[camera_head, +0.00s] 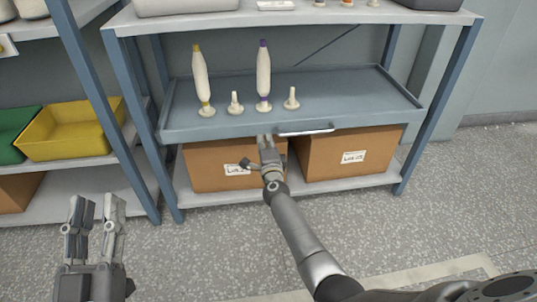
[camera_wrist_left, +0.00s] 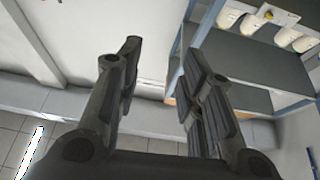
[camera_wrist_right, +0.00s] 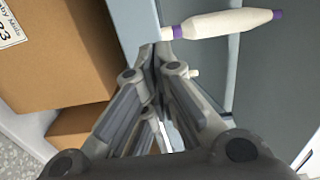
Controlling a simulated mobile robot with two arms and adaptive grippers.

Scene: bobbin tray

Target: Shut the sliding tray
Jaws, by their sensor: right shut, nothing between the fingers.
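The sliding tray (camera_head: 350,98) is a blue-grey shallow tray in the middle of the shelf unit, with a light bar handle (camera_head: 305,131) on its front. Two wound bobbins, one with yellow ends (camera_head: 201,78) and one with purple ends (camera_head: 263,75), stand upright on pegs in it. Two bare pegs (camera_head: 235,102) stand beside them. My right gripper (camera_head: 266,142) is shut and empty at the tray's front, by the left end of the handle; I cannot tell if it touches. It also shows shut in the right wrist view (camera_wrist_right: 155,58). My left gripper (camera_head: 94,205) is open and empty, away from the tray.
Cardboard boxes (camera_head: 205,165) stand on the shelf below the tray. A blue upright (camera_head: 110,105) stands left of the tray, with yellow (camera_head: 70,131) and green bins on the neighbouring shelf. Floor (camera_head: 465,195) is clear at the right.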

